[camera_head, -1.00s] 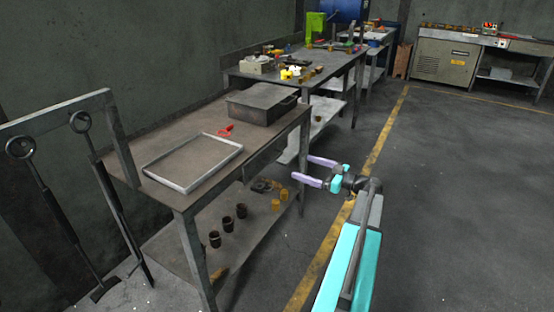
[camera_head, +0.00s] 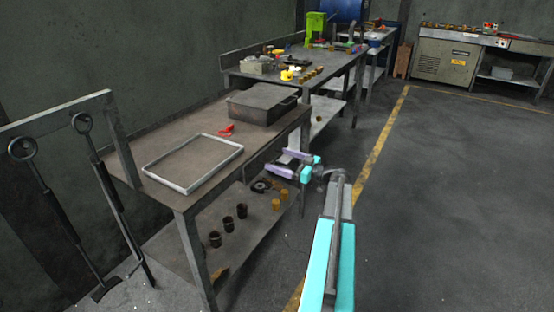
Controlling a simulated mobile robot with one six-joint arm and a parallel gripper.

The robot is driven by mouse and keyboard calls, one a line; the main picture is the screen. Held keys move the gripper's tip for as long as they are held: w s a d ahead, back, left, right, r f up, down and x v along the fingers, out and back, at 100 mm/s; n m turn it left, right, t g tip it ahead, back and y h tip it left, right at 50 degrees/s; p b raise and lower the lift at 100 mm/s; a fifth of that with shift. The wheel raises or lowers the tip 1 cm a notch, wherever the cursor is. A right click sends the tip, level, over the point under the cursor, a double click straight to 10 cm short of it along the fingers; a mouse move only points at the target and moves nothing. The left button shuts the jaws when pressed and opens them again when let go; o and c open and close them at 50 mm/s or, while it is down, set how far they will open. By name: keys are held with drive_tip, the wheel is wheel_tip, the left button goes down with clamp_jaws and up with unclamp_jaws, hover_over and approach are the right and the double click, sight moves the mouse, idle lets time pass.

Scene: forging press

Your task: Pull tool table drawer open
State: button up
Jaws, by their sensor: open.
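The tool table (camera_head: 180,130) stands at left centre with a worn brown top. Its dark drawer (camera_head: 257,160) is under the top on the side facing the aisle, near the far end, and looks closed. My gripper (camera_head: 277,163), with lilac fingers and cyan parts, is open at that side. Its fingertips point left at the drawer front and overlap its right part in the picture. I see nothing between the fingers. I cannot tell whether they touch the drawer, and its handle is not clear to see.
On the table lie a grey rectangular frame (camera_head: 193,162), a red tool (camera_head: 227,129) and a dark lidded box (camera_head: 262,104). Dark cups (camera_head: 228,224) stand on the lower shelf. A rack with long tools (camera_head: 68,110) is at the left. Open floor (camera_head: 440,200) lies right.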

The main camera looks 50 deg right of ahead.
drive_tip(key=shift+x, duration=1.05)
drive_tip(key=shift+c, duration=0.3)
drive_tip(key=c, duration=1.1)
drive_tip(key=shift+a, duration=0.1)
drive_tip(key=shift+c, duration=0.2)
drive_tip(key=shift+s+a+f, duration=0.1)
drive_tip(key=shift+f, duration=0.05)
